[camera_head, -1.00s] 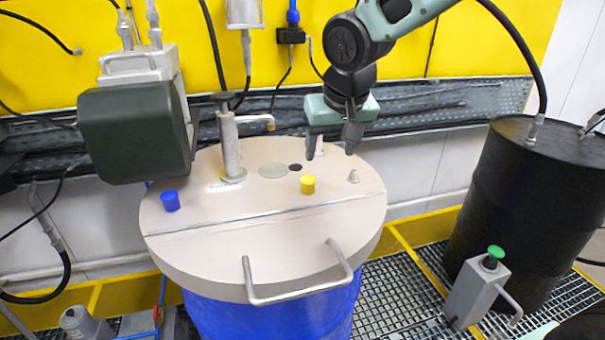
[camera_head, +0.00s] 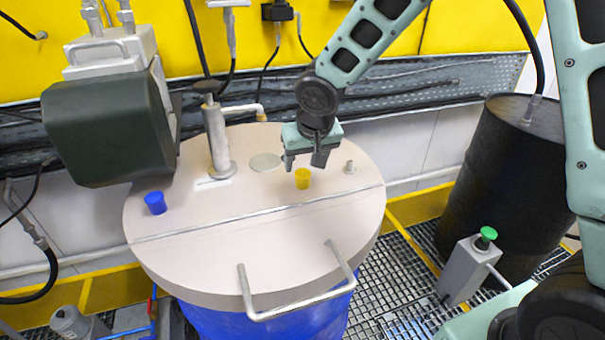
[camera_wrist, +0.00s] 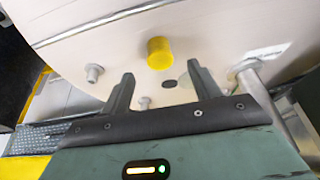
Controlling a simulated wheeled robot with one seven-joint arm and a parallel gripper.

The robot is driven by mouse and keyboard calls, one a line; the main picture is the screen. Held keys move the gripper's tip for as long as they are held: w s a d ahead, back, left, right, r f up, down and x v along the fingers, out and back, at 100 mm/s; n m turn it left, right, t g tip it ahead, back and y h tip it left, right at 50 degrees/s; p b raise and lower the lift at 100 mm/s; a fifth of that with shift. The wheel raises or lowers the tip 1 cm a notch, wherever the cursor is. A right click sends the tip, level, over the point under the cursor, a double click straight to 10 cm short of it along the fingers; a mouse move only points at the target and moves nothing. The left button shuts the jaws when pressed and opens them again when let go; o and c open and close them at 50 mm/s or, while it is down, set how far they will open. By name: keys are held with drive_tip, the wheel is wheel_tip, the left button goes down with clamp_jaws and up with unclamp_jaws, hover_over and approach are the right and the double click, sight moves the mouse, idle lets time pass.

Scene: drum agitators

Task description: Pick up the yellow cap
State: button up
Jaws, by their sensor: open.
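The yellow cap (camera_head: 303,178) stands on the beige drum lid (camera_head: 250,230), right of the lid's middle and behind the seam. My gripper (camera_head: 304,162) is open and empty, just above and behind the cap in the head view. In the wrist view the cap (camera_wrist: 160,53) lies beyond the fingertips and roughly centred between them, and the open fingers (camera_wrist: 161,78) do not touch it. The exact height of the fingers over the lid is hard to tell.
A blue cap (camera_head: 155,203) stands at the lid's left. A metal stud (camera_head: 349,167) is right of the yellow cap. A pump post (camera_head: 216,140) rises behind left. A bent handle (camera_head: 300,305) is at the front. A black drum (camera_head: 490,170) stands at right.

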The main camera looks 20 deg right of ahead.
sight(303, 173)
drive_tip(key=shift+p+x, duration=0.95)
drive_tip(key=shift+x, duration=2.3)
drive_tip(key=shift+w+r, duration=0.1)
drive_tip(key=shift+w, duration=0.05)
drive_tip(key=c, duration=1.1)
